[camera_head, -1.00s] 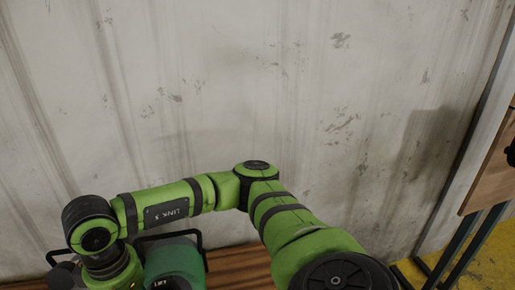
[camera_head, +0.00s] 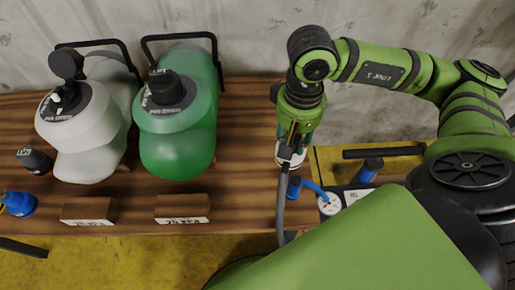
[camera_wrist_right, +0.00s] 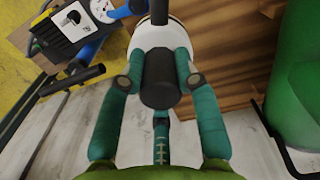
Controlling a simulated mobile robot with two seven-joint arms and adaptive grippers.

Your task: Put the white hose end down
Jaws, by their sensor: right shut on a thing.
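My right gripper (camera_head: 292,137) points down over the right end of the wooden bench. The white hose end (camera_head: 285,156) is between its fingers, with a dark grey hose (camera_head: 281,200) hanging down from it past the bench's front edge. In the right wrist view, the teal fingers of my right gripper (camera_wrist_right: 158,82) close on both sides of a black cylinder. The white part of the hose end (camera_wrist_right: 152,36) shows just beyond it. I cannot tell whether the hose end touches the bench. My left gripper is not in view.
A white pump (camera_head: 83,135) and a green pump (camera_head: 180,130) stand on the wooden bench (camera_head: 245,150), behind labelled wooden blocks (camera_head: 182,208). Bare bench lies between the green pump and my gripper. A gauge (camera_head: 329,203) with blue parts is to the right, above yellow floor.

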